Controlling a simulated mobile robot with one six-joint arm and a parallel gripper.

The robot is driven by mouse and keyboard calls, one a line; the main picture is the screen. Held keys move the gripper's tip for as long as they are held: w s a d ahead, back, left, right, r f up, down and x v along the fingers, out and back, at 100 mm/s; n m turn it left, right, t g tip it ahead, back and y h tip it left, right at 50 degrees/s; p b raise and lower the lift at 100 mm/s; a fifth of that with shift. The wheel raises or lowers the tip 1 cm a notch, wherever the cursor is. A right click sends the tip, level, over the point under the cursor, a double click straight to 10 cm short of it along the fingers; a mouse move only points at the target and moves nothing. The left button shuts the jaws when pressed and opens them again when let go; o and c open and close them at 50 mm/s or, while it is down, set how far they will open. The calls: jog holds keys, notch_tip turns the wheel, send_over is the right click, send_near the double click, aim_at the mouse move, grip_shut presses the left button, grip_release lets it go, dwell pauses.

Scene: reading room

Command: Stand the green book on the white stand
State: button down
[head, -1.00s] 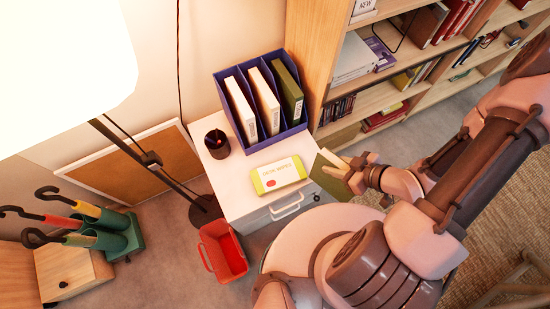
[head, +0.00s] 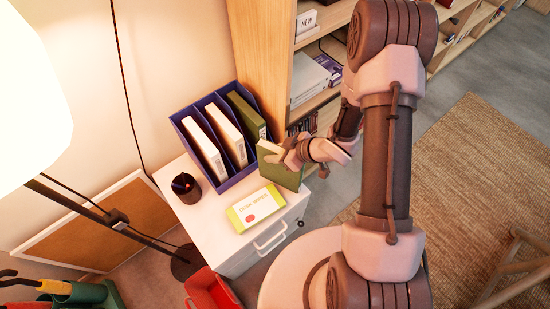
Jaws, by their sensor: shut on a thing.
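My gripper (head: 291,154) is shut on a green book (head: 279,173) with pale pages. It holds the book beside the right edge of a white drawer cabinet (head: 196,232), near the blue file holder. Whether the book touches the cabinet top cannot be told. Another book with a dark green cover (head: 246,118) stands in the right compartment of the blue holder. No separate white stand can be made out for certain; a small white holder marked NEW (head: 306,21) is on the bookshelf.
The cabinet top bears the blue file holder (head: 222,184) with white-spined books, a dark pen cup (head: 186,187) and a yellow-green desk wipes pack (head: 256,208). A lamp (head: 30,100) is at left, a red bin (head: 211,290) in front, a bookshelf (head: 265,60) behind.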

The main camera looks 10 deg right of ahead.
notch_tip(320, 180, down, 2)
jog(key=shift+d+f, duration=0.1)
jog(key=shift+f, duration=0.05)
jog(key=c, duration=1.1)
grip_release()
